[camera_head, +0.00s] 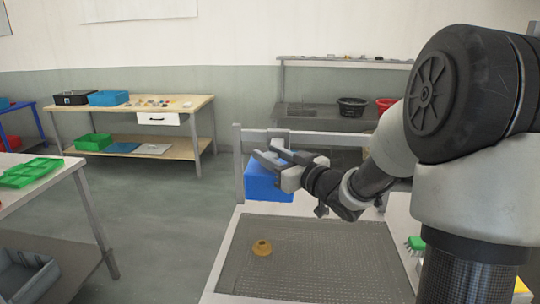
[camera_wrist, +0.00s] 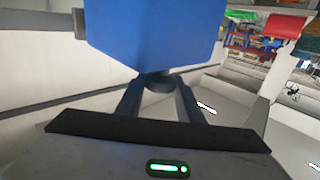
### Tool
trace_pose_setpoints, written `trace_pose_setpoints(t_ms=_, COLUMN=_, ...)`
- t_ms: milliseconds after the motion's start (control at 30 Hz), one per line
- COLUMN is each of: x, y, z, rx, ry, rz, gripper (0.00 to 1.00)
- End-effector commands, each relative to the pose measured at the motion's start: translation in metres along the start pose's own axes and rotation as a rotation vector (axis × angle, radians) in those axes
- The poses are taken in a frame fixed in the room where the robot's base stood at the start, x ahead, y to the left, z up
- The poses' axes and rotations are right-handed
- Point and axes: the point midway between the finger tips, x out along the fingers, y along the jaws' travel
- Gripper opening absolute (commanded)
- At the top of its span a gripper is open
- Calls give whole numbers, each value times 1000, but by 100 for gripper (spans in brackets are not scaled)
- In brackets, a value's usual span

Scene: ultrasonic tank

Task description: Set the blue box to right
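The blue box (camera_head: 266,186) stands at the back left of the white workstation, beside its grey upright post. My gripper (camera_head: 262,148) is at the top of the box, and its fingers look spread apart. In the wrist view the blue box (camera_wrist: 155,30) fills the upper middle, just past the fingertips of my gripper (camera_wrist: 160,85). A dark rounded piece shows between the fingers; I cannot tell what it is. The fingertips are partly hidden by the box, so contact with it is unclear.
A green object (camera_head: 415,243) is to the right, near my arm. A table with green trays (camera_head: 30,172) stands left; a wooden bench (camera_head: 150,106) stands behind.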

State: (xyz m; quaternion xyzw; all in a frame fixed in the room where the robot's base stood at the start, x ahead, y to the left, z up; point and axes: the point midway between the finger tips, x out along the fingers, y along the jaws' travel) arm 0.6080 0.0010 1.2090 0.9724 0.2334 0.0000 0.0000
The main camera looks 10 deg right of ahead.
Motion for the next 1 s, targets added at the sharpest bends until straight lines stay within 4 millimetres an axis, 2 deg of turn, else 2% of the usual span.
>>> trace_pose_setpoints(t_ms=33, x=0, y=0, z=0, rx=0, ry=0, rz=0, gripper=18)
trace_pose_setpoints(t_ms=133, x=0, y=0, z=0, rx=0, ry=0, rz=0, gripper=2)
trace_pose_setpoints(t_ms=167, x=0, y=0, z=0, rx=0, ry=0, rz=0, gripper=0)
trace_pose_setpoints(t_ms=333, x=-2, y=2, z=0, rx=0, ry=0, rz=1, gripper=0)
trace_pose_setpoints(t_ms=467, x=-12, y=12, z=-1, rx=1, ry=-2, rz=3, gripper=0)
trace_pose_setpoints(t_ms=667, x=-44, y=46, z=-2, rx=2, ry=-3, rz=8, gripper=0)
trace_pose_setpoints(t_ms=1000, x=-122, y=123, z=-1, rx=2, ry=-3, rz=8, gripper=0)
